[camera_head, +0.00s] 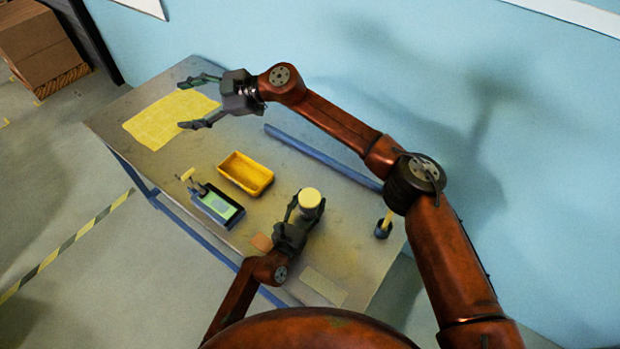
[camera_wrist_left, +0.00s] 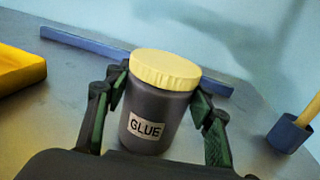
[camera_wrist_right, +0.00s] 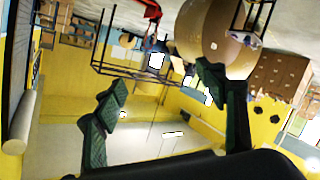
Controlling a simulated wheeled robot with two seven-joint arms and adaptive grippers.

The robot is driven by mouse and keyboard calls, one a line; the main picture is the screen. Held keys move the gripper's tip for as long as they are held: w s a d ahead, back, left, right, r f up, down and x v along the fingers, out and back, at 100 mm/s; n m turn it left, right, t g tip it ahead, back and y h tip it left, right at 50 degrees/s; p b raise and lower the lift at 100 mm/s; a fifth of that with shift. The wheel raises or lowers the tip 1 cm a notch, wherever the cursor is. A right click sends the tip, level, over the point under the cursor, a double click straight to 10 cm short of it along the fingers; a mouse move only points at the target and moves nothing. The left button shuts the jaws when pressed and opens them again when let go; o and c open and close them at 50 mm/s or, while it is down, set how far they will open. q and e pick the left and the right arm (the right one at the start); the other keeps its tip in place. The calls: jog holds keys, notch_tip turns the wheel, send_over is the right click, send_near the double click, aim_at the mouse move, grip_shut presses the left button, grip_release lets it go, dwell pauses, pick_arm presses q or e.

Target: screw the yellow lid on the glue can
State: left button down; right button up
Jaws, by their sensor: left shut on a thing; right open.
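The grey glue can (camera_wrist_left: 150,115), with a white GLUE label, stands upright on the table between the fingers of my left gripper (camera_head: 300,211). That gripper is shut on the can's body, one finger on each side in the left wrist view. The yellow lid (camera_head: 309,198) sits on top of the can and looks about level in the left wrist view (camera_wrist_left: 165,69); I cannot tell how tight it is. My right gripper (camera_head: 184,104) is open and empty over the far left of the table, well away from the can. Its spread fingers show nothing between them in the right wrist view (camera_wrist_right: 160,85).
A yellow tray (camera_head: 245,173) and a dark container with a green inside (camera_head: 217,207) lie left of the can. A blue cup with a yellow stick (camera_head: 383,229) stands to its right. A yellow sheet (camera_head: 160,120) lies far left. A blue bar (camera_head: 322,157) runs behind.

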jog(key=w+d+r+m+t+y, duration=0.1)
jog(key=w+d+r+m+t, duration=0.15)
jog(key=w+r+t, duration=0.3)
jog(key=w+d+r+m+t, duration=0.1)
jog(key=w+d+r+t, duration=0.3)
jog(key=w+r, duration=0.2)
jog(key=w+d+f+m+t+h, duration=0.2)
jog(key=w+d+f+h, duration=0.1)
jog(key=w+d+h, duration=0.15)
jog(key=n+g+h, duration=1.1)
jog(key=g+h, duration=0.1)
jog(key=g, duration=0.1)
send_over(309, 197)
jog(key=shift+m+t+y, duration=0.25)
notch_tip(309, 197, down, 32)
jog(key=shift+d+r, duration=0.1)
jog(key=shift+r, duration=0.05)
jog(key=shift+f, duration=4)
